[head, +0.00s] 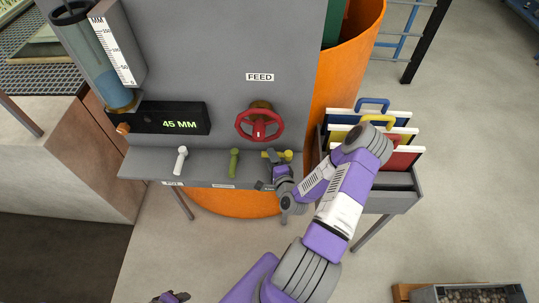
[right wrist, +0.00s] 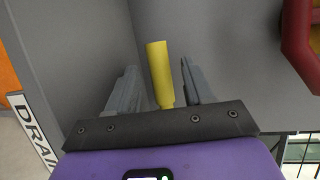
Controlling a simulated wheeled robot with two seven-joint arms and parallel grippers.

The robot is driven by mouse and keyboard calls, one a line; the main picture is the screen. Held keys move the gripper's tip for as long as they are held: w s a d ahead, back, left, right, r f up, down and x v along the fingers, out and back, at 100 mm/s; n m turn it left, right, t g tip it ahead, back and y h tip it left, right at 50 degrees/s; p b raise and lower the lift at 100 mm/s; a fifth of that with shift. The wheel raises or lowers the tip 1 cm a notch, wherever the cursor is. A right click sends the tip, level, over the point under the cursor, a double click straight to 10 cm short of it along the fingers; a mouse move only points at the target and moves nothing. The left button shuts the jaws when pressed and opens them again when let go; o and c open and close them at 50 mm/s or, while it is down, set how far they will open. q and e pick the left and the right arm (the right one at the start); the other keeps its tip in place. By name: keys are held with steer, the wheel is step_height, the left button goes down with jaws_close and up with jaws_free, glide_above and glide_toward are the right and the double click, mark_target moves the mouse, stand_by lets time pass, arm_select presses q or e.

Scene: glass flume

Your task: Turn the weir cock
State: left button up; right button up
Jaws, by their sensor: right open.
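Three cocks with lever handles stick out along the grey panel's front ledge: a white one (head: 181,160), a green one (head: 233,163) and a yellow one (head: 286,155). The small labels below are too small to read in the head view, so I cannot tell which is the weir cock. My right gripper (head: 271,164) is at the yellow handle. In the right wrist view the yellow handle (right wrist: 160,75) stands between the open fingers of the right gripper (right wrist: 158,68), with gaps on both sides. A small part of my left gripper (head: 170,297) shows at the bottom edge; its jaws are unclear.
A red handwheel (head: 259,124) under a FEED label is above the ledge. A display (head: 173,117) reads 45 MM beside a gauge tube (head: 90,60) of blue water. A DRAIN label (right wrist: 33,130) shows in the right wrist view. A rack (head: 398,180) of coloured panels stands right.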

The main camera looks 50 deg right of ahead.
steer(key=v, duration=0.4)
steer(key=shift+s, duration=0.15)
stand_by(0.4)
